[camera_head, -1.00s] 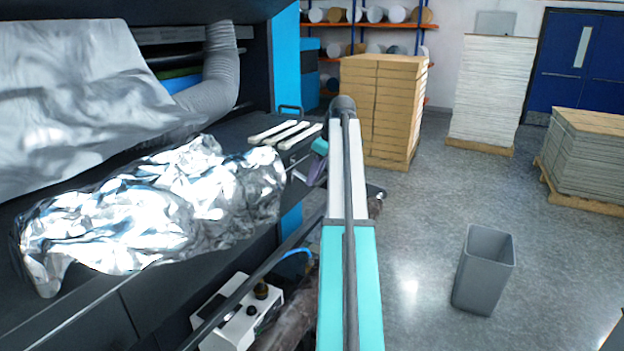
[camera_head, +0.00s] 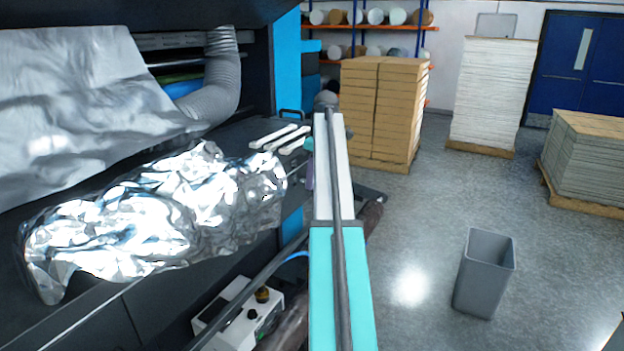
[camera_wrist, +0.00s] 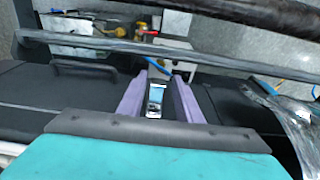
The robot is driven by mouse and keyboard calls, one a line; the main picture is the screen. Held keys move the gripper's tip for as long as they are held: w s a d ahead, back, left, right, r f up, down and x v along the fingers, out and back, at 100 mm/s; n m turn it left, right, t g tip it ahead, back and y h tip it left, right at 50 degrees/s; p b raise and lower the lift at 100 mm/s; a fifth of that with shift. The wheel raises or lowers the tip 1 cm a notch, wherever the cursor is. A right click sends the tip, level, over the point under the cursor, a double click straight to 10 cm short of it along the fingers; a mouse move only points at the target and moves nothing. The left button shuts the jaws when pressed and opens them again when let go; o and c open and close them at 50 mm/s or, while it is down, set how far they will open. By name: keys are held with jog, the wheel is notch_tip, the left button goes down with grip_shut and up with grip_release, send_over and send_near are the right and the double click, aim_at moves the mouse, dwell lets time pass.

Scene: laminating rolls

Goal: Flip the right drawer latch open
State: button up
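In the wrist view, a small shiny metal latch (camera_wrist: 156,96) sits on the black front of the machine. My gripper (camera_wrist: 158,84) has two purple fingers, spread apart and open, one on each side of the latch. I cannot tell whether either finger touches it. In the head view, my gripper (camera_head: 309,170) is mostly hidden behind my own arm, and the latch is out of sight there. A black bar handle (camera_wrist: 84,67) is on the panel left of the latch in the wrist view.
Crumpled silver foil (camera_head: 150,220) lies on the machine bed at the left, with white strips (camera_head: 280,138) behind it. A white control box (camera_head: 238,315) stands low beside the machine. A grey bin (camera_head: 485,272) and stacked boxes (camera_head: 382,115) stand on the open floor at right.

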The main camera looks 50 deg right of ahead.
jog(key=shift+o, duration=0.3)
jog(key=shift+d+r, duration=0.1)
jog(key=shift+r, duration=0.05)
notch_tip(320, 180, up, 13)
jog(key=s, duration=0.2)
jog(key=shift+d+r, duration=0.2)
jog(key=shift+d, duration=0.05)
dwell(0.5)
dwell(0.7)
